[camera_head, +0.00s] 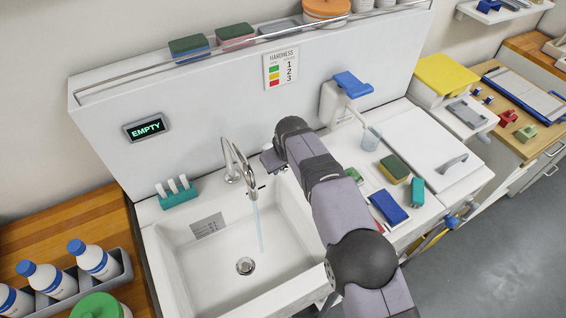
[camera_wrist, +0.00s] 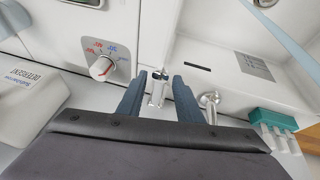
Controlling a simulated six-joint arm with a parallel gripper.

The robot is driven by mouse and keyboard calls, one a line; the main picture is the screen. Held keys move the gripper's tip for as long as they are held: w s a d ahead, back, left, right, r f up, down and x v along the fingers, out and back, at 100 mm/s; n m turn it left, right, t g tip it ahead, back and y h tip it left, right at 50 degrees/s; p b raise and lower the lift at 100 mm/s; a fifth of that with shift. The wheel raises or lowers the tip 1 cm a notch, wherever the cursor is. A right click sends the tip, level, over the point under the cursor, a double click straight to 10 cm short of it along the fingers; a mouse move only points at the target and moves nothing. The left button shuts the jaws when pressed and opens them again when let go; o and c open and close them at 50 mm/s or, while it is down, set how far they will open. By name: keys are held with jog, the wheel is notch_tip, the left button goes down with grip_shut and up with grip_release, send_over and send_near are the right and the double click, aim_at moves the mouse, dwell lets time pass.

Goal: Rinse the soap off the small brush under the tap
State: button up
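The tap (camera_head: 236,165) stands at the sink's back edge, and a thin blue water stream (camera_head: 259,225) falls from it into the white sink (camera_head: 185,262). The stream also crosses the upper right of the wrist view (camera_wrist: 285,38). My gripper (camera_head: 268,160) is right of the tap. In the wrist view my gripper (camera_wrist: 159,76) has its fingers apart, with a small chrome lever (camera_wrist: 157,92) between them and gaps visible. A teal holder (camera_head: 180,200) with several white upright pieces stands left of the tap. I cannot clearly identify the small brush.
A dial (camera_wrist: 103,68) with red and blue marks shows in the wrist view. A blue-topped dispenser (camera_head: 338,103) stands at the back. A sponge (camera_head: 395,168), a blue block (camera_head: 388,208) and a teal item (camera_head: 417,190) lie right of my arm. The sink basin is clear.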

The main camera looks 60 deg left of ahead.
grip_shut()
jog(key=shift+s+a+m+t+b, duration=0.1)
jog(key=shift+s+m+t+b, duration=0.3)
jog(key=shift+s+m, duration=0.45)
jog(key=shift+w, duration=0.1)
grip_release()
jog(key=shift+r, duration=0.15)
jog(key=b+v, duration=0.3)
jog(key=v, duration=0.4)
jog(key=shift+r, duration=0.1)
